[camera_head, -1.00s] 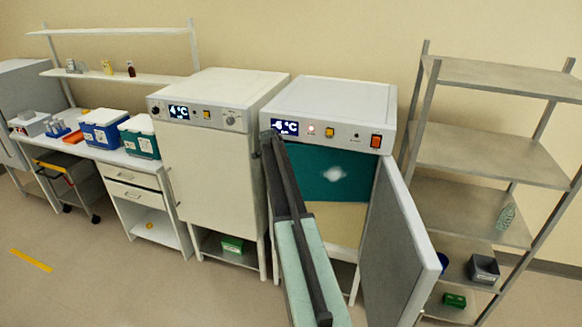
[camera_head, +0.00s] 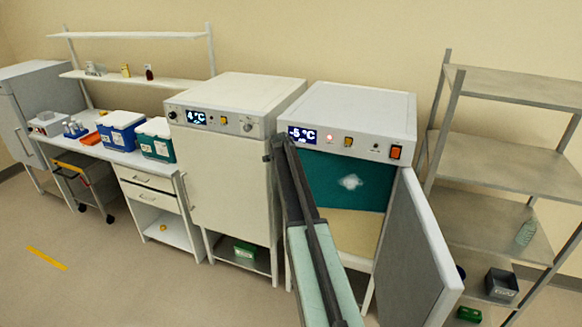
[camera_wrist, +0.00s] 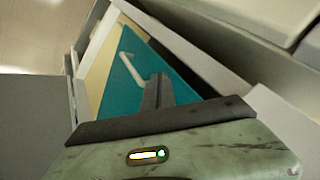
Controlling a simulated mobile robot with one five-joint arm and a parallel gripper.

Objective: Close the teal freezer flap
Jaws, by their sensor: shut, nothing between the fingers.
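The teal freezer flap (camera_head: 338,184) stands upright in the upper front of the open freezer (camera_head: 348,104), with a pale frosty patch on it. In the wrist view the teal flap (camera_wrist: 138,62) carries a white bar handle. My gripper (camera_wrist: 158,78) is shut and empty in front of the flap, near the lower end of the handle. I cannot tell whether it touches. The flap's left part is hidden behind my arm in the head view, and I cannot tell whether it sits flush.
The grey freezer door (camera_head: 412,250) stands open to the right, beside a shelf rack (camera_head: 495,145). A shut cream cabinet (camera_head: 232,180) stands close on the left. A beige panel (camera_head: 352,232) lies below the flap. Floor is free at the front left.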

